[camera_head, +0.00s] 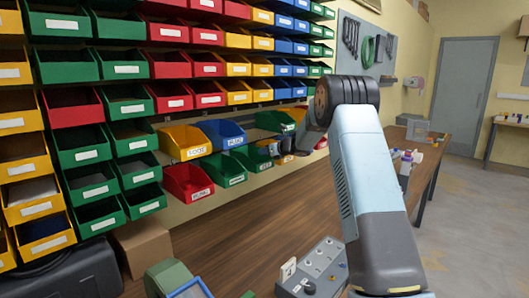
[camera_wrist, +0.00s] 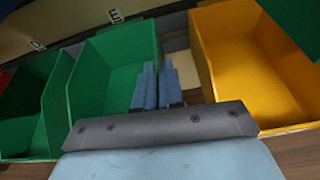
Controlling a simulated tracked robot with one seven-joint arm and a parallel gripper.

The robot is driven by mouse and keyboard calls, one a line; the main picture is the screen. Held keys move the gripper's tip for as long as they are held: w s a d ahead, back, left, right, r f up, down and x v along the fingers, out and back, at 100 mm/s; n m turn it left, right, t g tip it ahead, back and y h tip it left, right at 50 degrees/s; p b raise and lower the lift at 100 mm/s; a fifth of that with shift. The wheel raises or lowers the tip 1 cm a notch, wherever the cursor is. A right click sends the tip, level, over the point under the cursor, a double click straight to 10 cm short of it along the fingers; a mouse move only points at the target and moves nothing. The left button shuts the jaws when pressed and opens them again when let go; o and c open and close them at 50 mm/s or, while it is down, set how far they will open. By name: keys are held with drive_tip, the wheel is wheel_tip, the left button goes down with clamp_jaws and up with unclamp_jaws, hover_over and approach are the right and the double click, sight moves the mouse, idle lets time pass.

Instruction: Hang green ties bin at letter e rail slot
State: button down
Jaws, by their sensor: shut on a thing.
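A green bin (camera_wrist: 112,72) is left of my gripper in the wrist view, below a rail label that looks like a letter E (camera_wrist: 115,16). My gripper (camera_wrist: 158,88) is shut on this green bin, its fingers at the bin's right wall. The bin's front label is out of sight, so I cannot read whether it says ties. Whether its back is seated on the rail cannot be told. In the head view, my arm hides most of this area.
A yellow bin (camera_wrist: 245,65) stands close right of my gripper, and another green bin (camera_wrist: 30,105) is close on the left, under another letter. Red (camera_head: 188,183), blue (camera_head: 222,134) and yellow (camera_head: 184,143) bins hang lower on the wall. The wooden bench (camera_head: 240,225) has free room.

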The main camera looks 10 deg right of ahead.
drive_tip(key=shift+f, duration=0.1)
idle(0.3)
drive_tip(key=shift+f, duration=0.15)
drive_tip(key=c, duration=1.2)
unclamp_jaws()
drive_tip(key=shift+o, duration=0.2)
drive_tip(key=shift+s+d, duration=0.1)
drive_tip(key=shift+d, duration=0.05)
drive_tip(key=v, duration=1.3)
drive_tip(key=shift+s+d, duration=0.15)
drive_tip(key=shift+s, duration=0.1)
drive_tip(key=shift+f, duration=0.1)
